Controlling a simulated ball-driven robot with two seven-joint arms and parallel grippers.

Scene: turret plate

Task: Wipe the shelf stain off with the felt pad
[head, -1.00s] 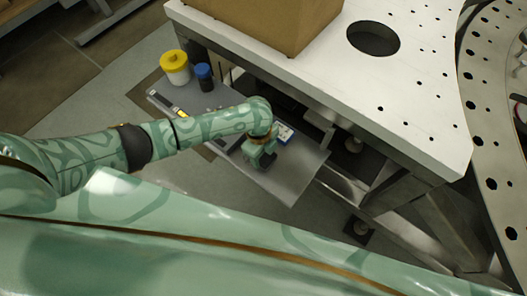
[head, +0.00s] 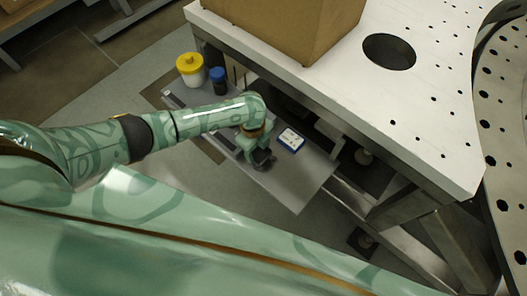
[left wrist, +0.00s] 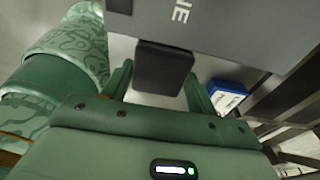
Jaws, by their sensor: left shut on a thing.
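My left gripper (head: 260,158) is over the metal shelf (head: 304,181) below the white plate. It is shut on a dark block, likely the felt pad, which sits between the fingers in the left wrist view (left wrist: 163,68). In the head view the block (head: 264,160) shows low at the fingertips, close to the shelf. I cannot tell whether it touches the shelf. I make out no stain; the arm and gripper hide part of the shelf. My right gripper is not in view.
A blue-and-white box (head: 291,139) lies just right of the gripper. A yellow-lidded jar (head: 190,69) and a blue-capped bottle (head: 218,81) stand at the shelf's far left. A grey, lettered surface (left wrist: 225,30) is close to the fingers. The white plate (head: 425,100) overhangs the shelf's back.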

